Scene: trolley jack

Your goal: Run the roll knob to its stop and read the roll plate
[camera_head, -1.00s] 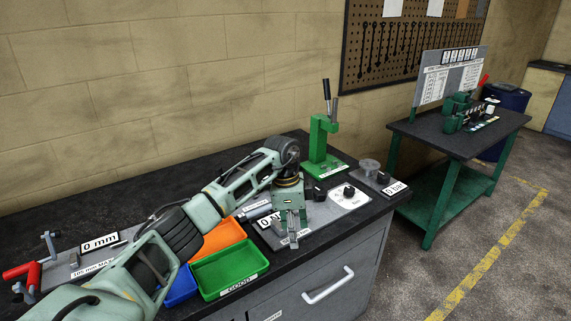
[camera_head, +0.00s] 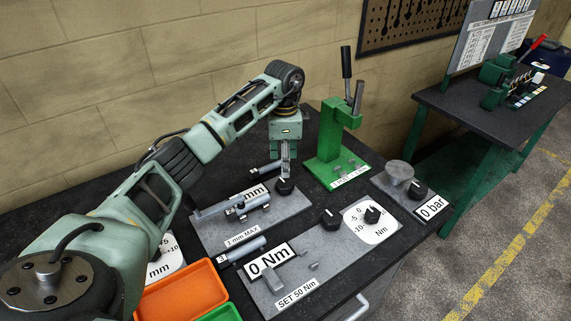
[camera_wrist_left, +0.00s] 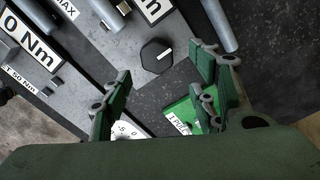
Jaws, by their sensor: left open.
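No knob or plate in view reads as "roll". A black knob (camera_head: 284,187) sits on a grey plate labelled "1 mm MAX", beside a white plate ending in "mm" (camera_head: 251,195), whose number is partly hidden. My left gripper (camera_head: 284,165) points down just above this knob. In the left wrist view the knob (camera_wrist_left: 156,55) shows beyond the gap between the open, empty fingers (camera_wrist_left: 160,92); contact is not seen. Its white pointer line is visible. My right gripper is not in view.
Close by are the "0 Nm" plate (camera_head: 269,259), a second black knob (camera_head: 330,219), a dial (camera_head: 372,218), the "0 bar" plate (camera_head: 431,207) and a green lever press (camera_head: 337,142). Orange (camera_head: 182,295) and green (camera_head: 222,314) trays lie in front. A further table (camera_head: 470,115) stands right.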

